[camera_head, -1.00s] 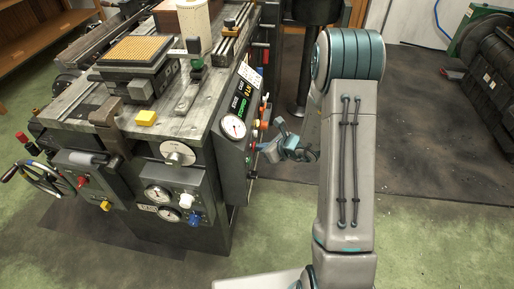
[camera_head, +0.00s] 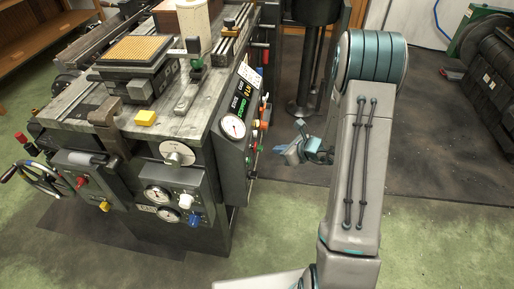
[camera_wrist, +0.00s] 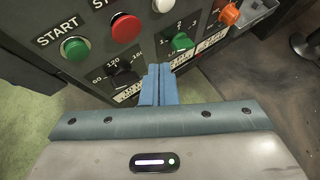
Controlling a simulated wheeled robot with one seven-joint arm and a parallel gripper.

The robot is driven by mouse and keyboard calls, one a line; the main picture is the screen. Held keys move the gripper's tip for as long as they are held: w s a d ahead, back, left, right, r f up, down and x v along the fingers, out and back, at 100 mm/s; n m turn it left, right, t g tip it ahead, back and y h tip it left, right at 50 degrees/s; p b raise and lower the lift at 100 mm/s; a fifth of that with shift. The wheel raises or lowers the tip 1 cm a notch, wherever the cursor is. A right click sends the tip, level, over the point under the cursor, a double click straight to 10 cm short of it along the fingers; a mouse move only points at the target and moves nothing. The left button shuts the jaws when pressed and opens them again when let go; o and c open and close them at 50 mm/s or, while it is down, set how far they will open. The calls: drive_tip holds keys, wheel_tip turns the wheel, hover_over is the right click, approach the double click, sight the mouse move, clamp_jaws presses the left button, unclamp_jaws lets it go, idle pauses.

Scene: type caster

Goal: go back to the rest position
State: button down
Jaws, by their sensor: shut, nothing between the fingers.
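My gripper (camera_head: 284,154) is to the right of the machine's side control panel (camera_head: 234,128) in the head view, apart from it, with part of my arm beside it. In the wrist view my gripper (camera_wrist: 159,84) shows two blue fingers pressed together with nothing between them. Beyond the fingertips is the panel, with a red button (camera_wrist: 125,27), a green button (camera_wrist: 75,49), a black dial knob (camera_wrist: 124,76), a green knob (camera_wrist: 182,41) and an orange knob (camera_wrist: 229,14).
The large grey machine (camera_head: 185,130) fills the left and centre. A dark stand (camera_head: 305,60) rises behind my arm. Dark machinery (camera_head: 490,65) stands at the far right. Dark mat and green floor lie open around my arm.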

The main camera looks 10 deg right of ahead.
idle(0.4)
drive_tip(key=s+a+r+n+g+p, duration=0.2)
drive_tip(key=s+a+r+n, duration=0.15)
drive_tip(key=r, duration=0.25)
drive_tip(key=s+a+r+n+g+y+p, duration=0.1)
drive_tip(key=s+a+r+n, duration=0.25)
drive_tip(key=r+n, duration=0.2)
drive_tip(key=s+a+r+n+g+p, duration=0.2)
drive_tip(key=s+r+n, duration=0.2)
drive_tip(key=r, duration=0.3)
drive_tip(key=s+d+r+n+h+p, duration=0.3)
drive_tip(key=s+r+n+h, duration=0.1)
drive_tip(key=s+r+n, duration=0.3)
drive_tip(key=s+d+r+n+h+p, duration=0.3)
drive_tip(key=s+r+n+h, duration=0.1)
drive_tip(key=s+r+n, duration=0.3)
drive_tip(key=shift+s+d, duration=0.25)
drive_tip(key=shift+s, duration=0.2)
drive_tip(key=shift+a+n, duration=0.15)
drive_tip(key=shift+n, duration=0.15)
